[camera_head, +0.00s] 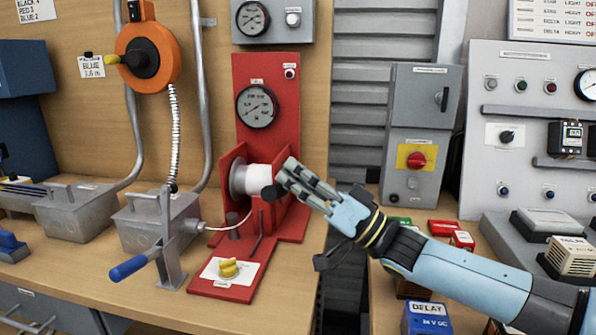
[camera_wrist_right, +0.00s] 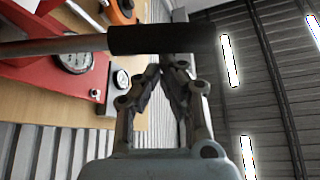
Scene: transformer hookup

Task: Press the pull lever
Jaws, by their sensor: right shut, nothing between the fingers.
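The red pull-test stand (camera_head: 238,150) stands on the wooden bench with a round gauge (camera_head: 257,106) and a white drum (camera_head: 262,178). The pull lever's black grip (camera_head: 272,193) shows end-on in front of the drum. In the right wrist view the lever is a metal rod with a black grip (camera_wrist_right: 155,40) lying across the view. My right gripper (camera_head: 284,178) is shut and empty, with its fingertips beside the grip. In the wrist view the fingertips (camera_wrist_right: 168,70) are close to the grip; I cannot tell whether they touch it. My left gripper is out of view.
A blue-handled crank (camera_head: 130,267) stands on the bench to the left, near grey metal boxes (camera_head: 150,222). A yellow knob (camera_head: 228,268) is on the red base. A grey switch box (camera_head: 415,155) and small component boxes (camera_head: 446,228) are at the right.

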